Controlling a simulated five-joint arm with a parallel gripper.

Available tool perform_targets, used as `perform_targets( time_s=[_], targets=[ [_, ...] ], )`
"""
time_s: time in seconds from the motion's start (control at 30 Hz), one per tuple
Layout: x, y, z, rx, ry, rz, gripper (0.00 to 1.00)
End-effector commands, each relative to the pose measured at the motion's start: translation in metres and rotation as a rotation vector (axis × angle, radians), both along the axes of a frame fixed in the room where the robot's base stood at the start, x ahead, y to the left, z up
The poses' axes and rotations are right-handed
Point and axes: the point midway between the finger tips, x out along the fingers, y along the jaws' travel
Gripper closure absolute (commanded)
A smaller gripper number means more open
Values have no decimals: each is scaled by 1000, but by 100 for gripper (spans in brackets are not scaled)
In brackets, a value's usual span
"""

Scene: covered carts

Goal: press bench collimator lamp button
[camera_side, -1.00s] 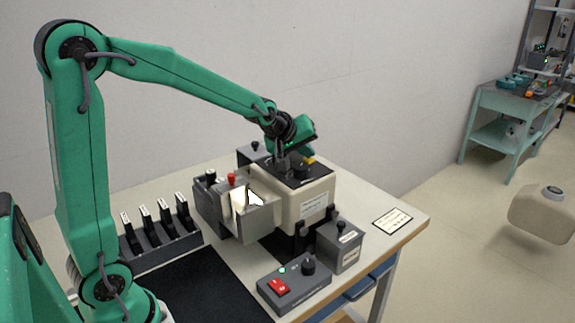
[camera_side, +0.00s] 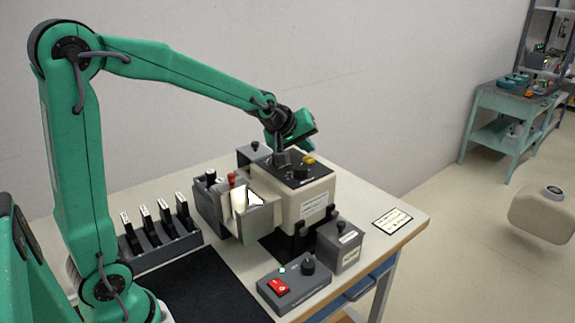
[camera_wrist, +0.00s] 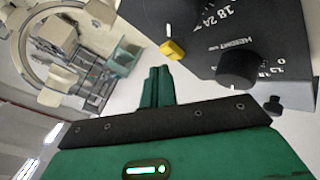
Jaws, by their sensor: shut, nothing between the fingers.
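The bench collimator (camera_side: 310,200) is a beige box with a dark top panel (camera_side: 318,176), standing on the table. A yellow control (camera_side: 309,160) sits at the far edge of the panel; in the wrist view it (camera_wrist: 172,49) is a small yellow block beside a black knob (camera_wrist: 236,68) and printed scales. I cannot read a lamp label. My gripper (camera_side: 281,160) is shut and empty, over the left part of the panel in the side view. In the wrist view its fingertips (camera_wrist: 158,71) are below and left of the yellow control, with a visible gap.
Clear plates (camera_side: 262,222) and a grey unit with a red knob (camera_side: 232,178) project from the collimator's left. A control box with a red switch (camera_side: 279,286), a small grey box (camera_side: 340,245) and a rack of black handles (camera_side: 160,240) surround it. A label card (camera_side: 393,220) lies at right.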

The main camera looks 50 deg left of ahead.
Motion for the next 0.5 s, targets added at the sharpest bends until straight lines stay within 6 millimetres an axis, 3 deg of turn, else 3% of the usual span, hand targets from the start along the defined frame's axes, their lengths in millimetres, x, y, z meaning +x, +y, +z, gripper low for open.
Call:
perform_targets(
  time_s=[0.5],
  targets=[
    [1, 0, 8, 0, -3, 0, 100]
  ],
)
